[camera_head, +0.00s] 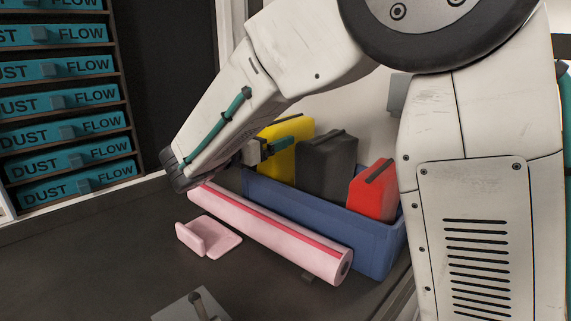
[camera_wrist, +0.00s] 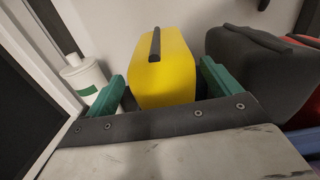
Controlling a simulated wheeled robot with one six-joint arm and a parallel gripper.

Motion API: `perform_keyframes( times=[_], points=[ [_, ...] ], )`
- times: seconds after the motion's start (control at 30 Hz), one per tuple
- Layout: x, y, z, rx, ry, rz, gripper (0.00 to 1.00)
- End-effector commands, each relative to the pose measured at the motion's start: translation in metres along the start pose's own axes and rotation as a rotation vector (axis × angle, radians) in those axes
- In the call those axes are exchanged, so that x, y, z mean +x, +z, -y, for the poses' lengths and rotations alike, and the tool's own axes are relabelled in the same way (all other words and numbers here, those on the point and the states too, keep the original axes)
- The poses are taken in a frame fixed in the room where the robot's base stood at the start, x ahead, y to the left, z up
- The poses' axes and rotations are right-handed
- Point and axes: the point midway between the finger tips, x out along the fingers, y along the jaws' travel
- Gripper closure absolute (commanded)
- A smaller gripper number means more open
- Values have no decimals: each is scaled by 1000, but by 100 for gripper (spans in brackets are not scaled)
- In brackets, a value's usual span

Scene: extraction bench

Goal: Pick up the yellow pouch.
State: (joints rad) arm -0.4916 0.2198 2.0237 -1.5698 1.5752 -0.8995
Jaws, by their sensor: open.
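The yellow pouch (camera_head: 292,143) stands upright in the left end of a blue bin (camera_head: 372,243), partly hidden behind my gripper in the head view. In the wrist view the yellow pouch (camera_wrist: 166,72), with a dark strip along its top, lies ahead between my two green fingers. My gripper (camera_wrist: 160,85) is open, with one finger to the left of the pouch and one to its right. The gap on each side looks small, and I cannot tell whether either finger touches it. My gripper (camera_head: 268,146) is at the bin's left end in the head view.
A black pouch (camera_head: 326,166) and a red pouch (camera_head: 374,190) stand to the right in the same bin. A pink roll (camera_head: 275,235) lies along the bin's front, beside a pink holder (camera_head: 208,240). A white bottle (camera_wrist: 83,77) stands left of my fingers.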

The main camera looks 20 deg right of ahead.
Motion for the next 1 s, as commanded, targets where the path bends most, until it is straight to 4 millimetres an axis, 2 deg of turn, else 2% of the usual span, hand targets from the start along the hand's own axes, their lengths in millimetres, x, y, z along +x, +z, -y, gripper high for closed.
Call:
perform_keyframes(
  times=[0.1, 0.2, 0.5, 0.77, 1.0],
  points=[
    [20, 0, 2, 0, -4, -1, 11],
    [32, 0, 2, 1, -2, -1, 11],
    [36, 0, 1, 1, 0, -2, 11],
    [36, 0, 1, 1, 0, -2, 83],
    [36, 1, 1, 2, 0, -1, 84]
  ],
)
